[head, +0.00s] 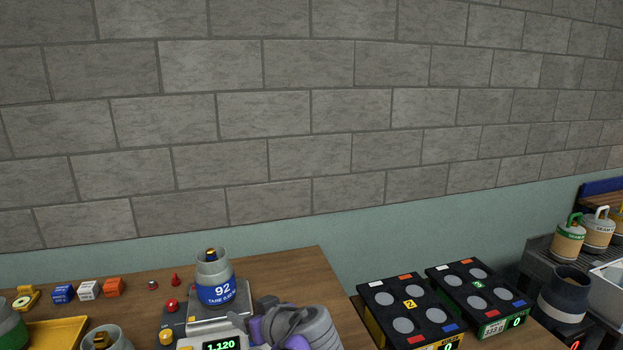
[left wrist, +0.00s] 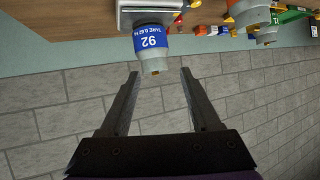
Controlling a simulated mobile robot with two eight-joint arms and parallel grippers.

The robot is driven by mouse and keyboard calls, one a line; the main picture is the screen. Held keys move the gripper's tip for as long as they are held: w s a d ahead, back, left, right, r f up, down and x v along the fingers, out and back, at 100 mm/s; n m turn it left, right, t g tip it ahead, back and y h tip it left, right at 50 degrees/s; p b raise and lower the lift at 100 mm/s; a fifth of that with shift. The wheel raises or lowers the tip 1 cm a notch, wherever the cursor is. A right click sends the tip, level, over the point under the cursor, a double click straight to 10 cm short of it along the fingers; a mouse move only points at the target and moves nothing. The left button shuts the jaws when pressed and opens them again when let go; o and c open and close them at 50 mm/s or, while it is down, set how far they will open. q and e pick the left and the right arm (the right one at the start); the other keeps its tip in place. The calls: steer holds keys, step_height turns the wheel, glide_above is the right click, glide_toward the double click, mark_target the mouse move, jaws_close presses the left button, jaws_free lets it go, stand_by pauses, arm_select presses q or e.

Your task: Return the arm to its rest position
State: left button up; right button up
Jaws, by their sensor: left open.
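My left gripper (head: 285,322), grey and purple, is at the bottom middle of the head view, just right of the scale. In the left wrist view its two fingers (left wrist: 159,73) are spread wide with nothing held between them. A grey canister with a blue band marked 92 (head: 215,275) stands upright on the scale (head: 190,319), whose display reads 1.120. The canister also shows upside down beyond the fingertips in the left wrist view (left wrist: 152,42), apart from them. My right gripper is in neither view.
Small blue (head: 62,294), white and orange blocks lie on the wooden table (head: 290,270), by a yellow tray (head: 58,333). Two black racks with round grey pads (head: 405,312) stand to the right. More canisters (head: 568,240) stand far right. A block wall (head: 300,120) rises behind.

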arm_select(q)
steer(key=s+a+f+m+g+h, duration=0.3)
steer(key=s+a+f, duration=0.5)
steer(key=s+f, duration=0.15)
steer(key=s+d+f+m+h, duration=0.1)
steer(key=s+f+m+h, duration=0.3)
steer(key=s+f, duration=0.7)
steer(key=shift+s+d+f+g+h, duration=0.3)
steer(key=shift+s+f+g+h, duration=0.15)
steer(key=shift+s, duration=0.55)
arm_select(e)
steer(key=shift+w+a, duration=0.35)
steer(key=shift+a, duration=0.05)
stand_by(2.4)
